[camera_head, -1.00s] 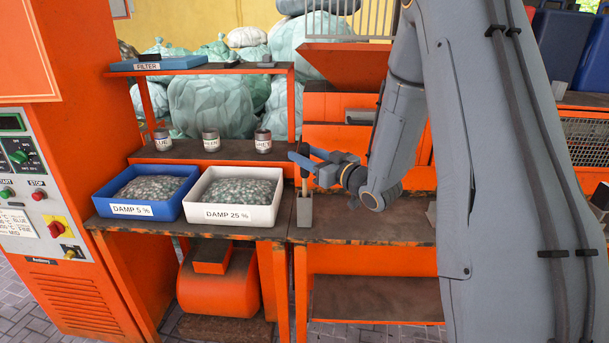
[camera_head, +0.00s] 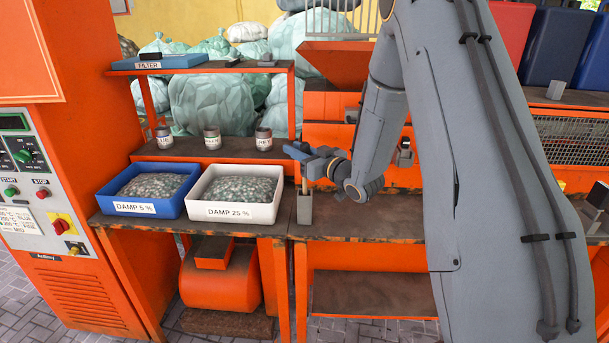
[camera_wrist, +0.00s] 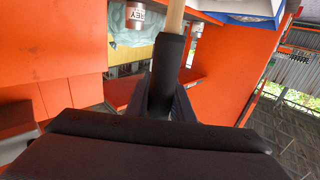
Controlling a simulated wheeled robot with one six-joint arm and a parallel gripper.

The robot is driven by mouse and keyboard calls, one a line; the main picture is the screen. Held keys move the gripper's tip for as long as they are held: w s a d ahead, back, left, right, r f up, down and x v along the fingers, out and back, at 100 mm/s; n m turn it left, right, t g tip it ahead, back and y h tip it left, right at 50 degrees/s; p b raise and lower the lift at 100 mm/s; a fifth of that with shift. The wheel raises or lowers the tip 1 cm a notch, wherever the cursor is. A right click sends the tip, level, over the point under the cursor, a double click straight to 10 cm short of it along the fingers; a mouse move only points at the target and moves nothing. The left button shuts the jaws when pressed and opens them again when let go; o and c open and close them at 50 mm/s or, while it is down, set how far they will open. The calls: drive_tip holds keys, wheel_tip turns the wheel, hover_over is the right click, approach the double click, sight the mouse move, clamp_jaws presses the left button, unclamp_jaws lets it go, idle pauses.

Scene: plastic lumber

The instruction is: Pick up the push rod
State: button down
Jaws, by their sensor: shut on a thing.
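The push rod has a tan wooden shaft (camera_head: 304,187) and a dark handle. It stands upright with its lower end in a small grey holder (camera_head: 305,210) on the bench. My gripper (camera_head: 304,159) is shut on the dark handle above the holder and hides most of it in the head view. In the wrist view, the dark handle of the push rod (camera_wrist: 167,65) sits between the jaws of my gripper (camera_wrist: 170,98), with the tan shaft running up out of the picture.
A white DAMP 25 % tray (camera_head: 235,212) stands close left of the holder, with a blue DAMP 5 % tray (camera_head: 134,208) beyond it. Several labelled cups, including one grey cup (camera_head: 264,142), stand on the shelf behind. The bench (camera_head: 370,228) right of the holder is mostly clear.

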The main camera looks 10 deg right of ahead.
drive_tip(key=shift+r, duration=0.15)
wheel_tip(320, 180, up, 30)
drive_tip(key=p, duration=0.6)
drive_tip(key=shift+r, duration=0.15)
idle(2.0)
idle(0.3)
